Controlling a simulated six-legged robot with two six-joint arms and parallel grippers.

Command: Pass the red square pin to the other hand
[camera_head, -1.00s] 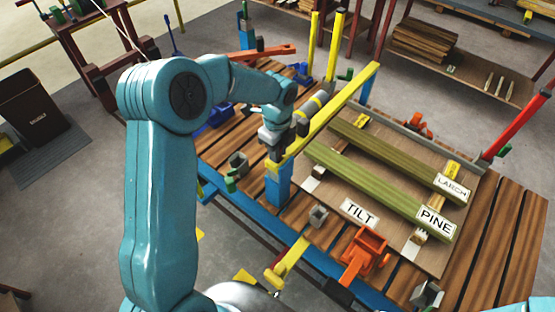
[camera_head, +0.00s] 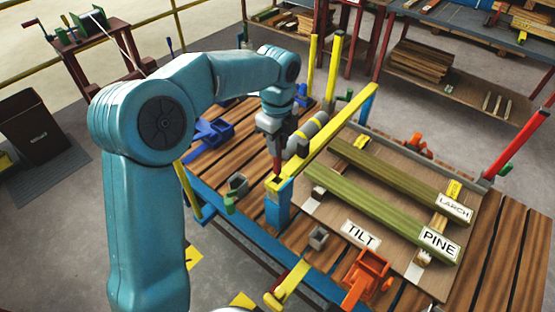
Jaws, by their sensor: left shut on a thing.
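My left gripper (camera_head: 275,146) points down over the near end of the yellow bar, above the blue post. It is shut on the red square pin (camera_head: 277,167), a short dark-red piece that shows upright below the jaws. The lower end of the pin is close to the yellow bar (camera_head: 335,132); I cannot tell whether it is clear of the bar or still in it. The upper part of the pin is hidden by the jaws. My right gripper is not in view.
The slatted table has a blue post (camera_head: 278,207) under the bar. Two green beams lie on a board (camera_head: 330,215), with labels reading LARCH, PINE and TILT. An orange bracket (camera_head: 367,277) stands at the front edge. A grey cylinder (camera_head: 306,132) is right behind the gripper.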

